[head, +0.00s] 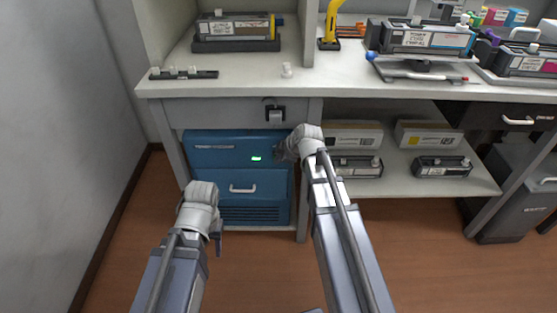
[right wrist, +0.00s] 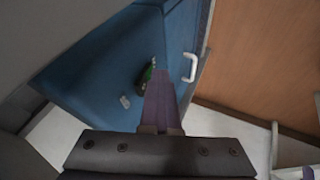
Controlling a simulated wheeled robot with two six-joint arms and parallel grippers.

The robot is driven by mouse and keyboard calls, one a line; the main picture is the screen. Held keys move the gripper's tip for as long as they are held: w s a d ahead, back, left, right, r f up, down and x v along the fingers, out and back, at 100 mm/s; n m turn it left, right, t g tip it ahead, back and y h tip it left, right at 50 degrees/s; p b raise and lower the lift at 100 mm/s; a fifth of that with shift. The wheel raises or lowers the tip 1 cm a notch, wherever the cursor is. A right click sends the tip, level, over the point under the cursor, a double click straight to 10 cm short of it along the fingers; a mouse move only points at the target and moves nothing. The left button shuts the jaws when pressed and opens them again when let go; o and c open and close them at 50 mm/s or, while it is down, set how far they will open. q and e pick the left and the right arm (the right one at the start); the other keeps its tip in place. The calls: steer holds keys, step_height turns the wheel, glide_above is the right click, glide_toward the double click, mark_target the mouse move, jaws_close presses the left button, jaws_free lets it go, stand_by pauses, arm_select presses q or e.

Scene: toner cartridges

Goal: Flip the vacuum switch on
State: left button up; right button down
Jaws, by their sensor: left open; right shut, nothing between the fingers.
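The blue vacuum unit (head: 215,165) stands under the bench, with a lit green indicator (head: 256,158) on its upper front and a white handle (head: 242,188) below. My right gripper (head: 283,151) is shut and empty at the upper right of this front. In the right wrist view, its finger (right wrist: 161,90) points at the blue panel (right wrist: 105,65), partly covering a dark part with green on it (right wrist: 147,76). A small grey knob (right wrist: 125,101) shows beside it. I cannot tell which is the switch or its position. My left gripper (head: 218,243) is open and empty, low in front of the unit.
The bench top (head: 345,85) runs above the unit and bears cartridges and a yellow tool (head: 331,22). A shelf (head: 400,182) with boxes and cartridges lies to the right. A bench leg (head: 305,215) stands just right of the unit. The floor in front is clear.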

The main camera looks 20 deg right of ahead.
arm_select(q)
steer(key=shift+r, duration=0.1)
steer(key=shift+r+p, duration=0.75)
steer(key=shift+p, duration=0.05)
arm_select(e)
steer(key=shift+w+r, duration=0.1)
steer(key=shift+r, duration=0.75)
